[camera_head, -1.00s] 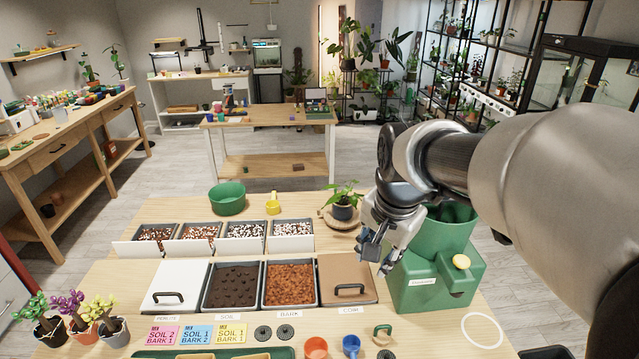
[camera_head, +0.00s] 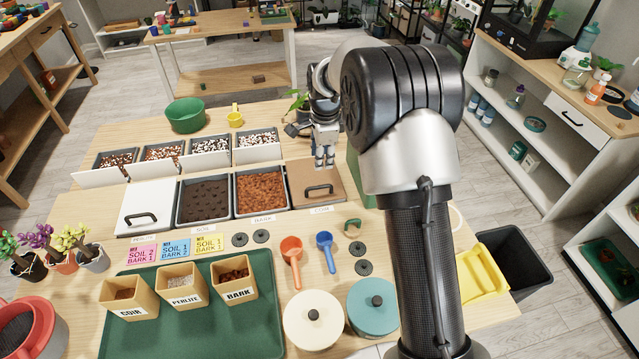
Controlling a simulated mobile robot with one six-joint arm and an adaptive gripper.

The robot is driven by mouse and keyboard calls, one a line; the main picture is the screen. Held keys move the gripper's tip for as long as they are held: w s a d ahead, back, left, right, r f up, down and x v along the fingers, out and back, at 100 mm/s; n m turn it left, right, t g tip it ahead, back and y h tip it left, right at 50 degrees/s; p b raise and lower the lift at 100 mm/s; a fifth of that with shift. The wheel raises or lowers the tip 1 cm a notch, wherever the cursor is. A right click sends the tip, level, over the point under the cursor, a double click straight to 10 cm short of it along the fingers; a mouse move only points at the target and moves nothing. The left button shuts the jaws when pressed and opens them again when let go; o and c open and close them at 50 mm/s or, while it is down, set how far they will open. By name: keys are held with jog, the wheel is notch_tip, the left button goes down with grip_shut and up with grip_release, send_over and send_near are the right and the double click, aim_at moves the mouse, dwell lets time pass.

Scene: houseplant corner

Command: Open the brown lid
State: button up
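The brown lid (camera_head: 303,177) lies flat on the rightmost bin of the front row, behind the label COIR. Its dark arched handle (camera_head: 318,190) stands near the front of the lid. My gripper (camera_head: 325,167) points down over the back part of the lid, behind the handle as seen here. Its fingers look parted, with a small gap between them and nothing held. The handle is clear of the fingers in the picture; the exact height above the lid is hard to tell.
A white lid (camera_head: 150,201) covers the leftmost bin; open soil (camera_head: 204,200) and bark (camera_head: 261,190) bins lie between. Scoops (camera_head: 292,252), a green tray (camera_head: 255,335) and two round lidded pots (camera_head: 313,320) stand in front. My arm hides part of the right side.

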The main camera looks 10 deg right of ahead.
aim_at(319, 187)
jog(key=w+f+b, duration=0.1)
jog(key=f, duration=0.3)
jog(key=w+f+b, duration=0.1)
jog(key=f, duration=0.4)
jog(key=w+f+b, duration=0.1)
jog(key=f, duration=0.4)
jog(key=shift+f, duration=0.15)
jog(key=shift+c, duration=0.5)
jog(key=shift+s, duration=0.1)
grip_shut()
